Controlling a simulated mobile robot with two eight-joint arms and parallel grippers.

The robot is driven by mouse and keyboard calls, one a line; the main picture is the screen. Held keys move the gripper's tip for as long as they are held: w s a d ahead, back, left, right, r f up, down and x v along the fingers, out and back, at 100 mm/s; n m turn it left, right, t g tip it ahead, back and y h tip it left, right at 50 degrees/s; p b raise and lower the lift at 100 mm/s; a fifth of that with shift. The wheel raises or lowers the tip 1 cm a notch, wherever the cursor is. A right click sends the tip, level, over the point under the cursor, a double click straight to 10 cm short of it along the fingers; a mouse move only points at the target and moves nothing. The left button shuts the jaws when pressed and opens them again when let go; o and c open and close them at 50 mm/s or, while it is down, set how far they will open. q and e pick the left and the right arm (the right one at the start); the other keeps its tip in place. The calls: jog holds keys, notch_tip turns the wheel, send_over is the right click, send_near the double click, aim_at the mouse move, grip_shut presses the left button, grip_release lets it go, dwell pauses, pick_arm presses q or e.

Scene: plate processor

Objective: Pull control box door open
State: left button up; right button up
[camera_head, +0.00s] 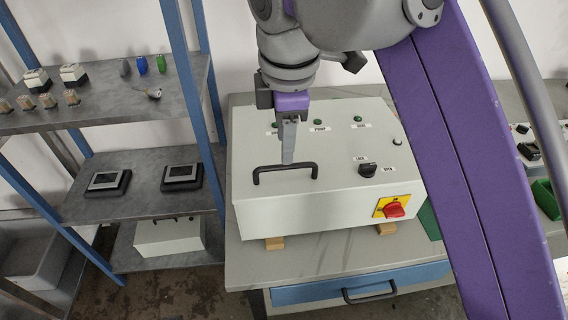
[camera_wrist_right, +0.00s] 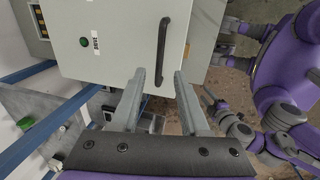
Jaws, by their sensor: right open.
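The control box (camera_head: 330,190) is a light grey case lying on a workbench. Its door faces up and out, with a black bar handle (camera_head: 285,169) on its left part; the door looks shut. My right gripper (camera_head: 288,158) is above the handle, fingers pointing down at it. In the right wrist view my right gripper (camera_wrist_right: 160,72) is open, its two fingertips on either side of the line of the handle (camera_wrist_right: 162,45). The handle lies just beyond the tips, and I cannot tell whether they touch it. Parts of my left arm show small at the right of the wrist view.
A red and yellow switch (camera_head: 394,207) and a black knob (camera_head: 367,170) stand out from the box's right part. The workbench (camera_head: 300,262) has a blue drawer below. A blue-framed shelf (camera_head: 130,198) with devices stands at left. Wooden blocks prop the box up.

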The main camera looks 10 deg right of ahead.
aim_at(284, 168)
jog(key=f+b, duration=0.1)
jog(key=f, duration=0.1)
jog(key=w+f, duration=0.1)
jog(key=f, duration=0.2)
jog(key=shift+f+b, duration=0.15)
jog(key=shift+b, duration=0.2)
pick_arm(q)
notch_tip(284, 168, down, 3)
jog(key=shift+w+r, duration=0.1)
jog(key=shift+w, duration=0.05)
pick_arm(e)
grip_shut()
dwell(0.8)
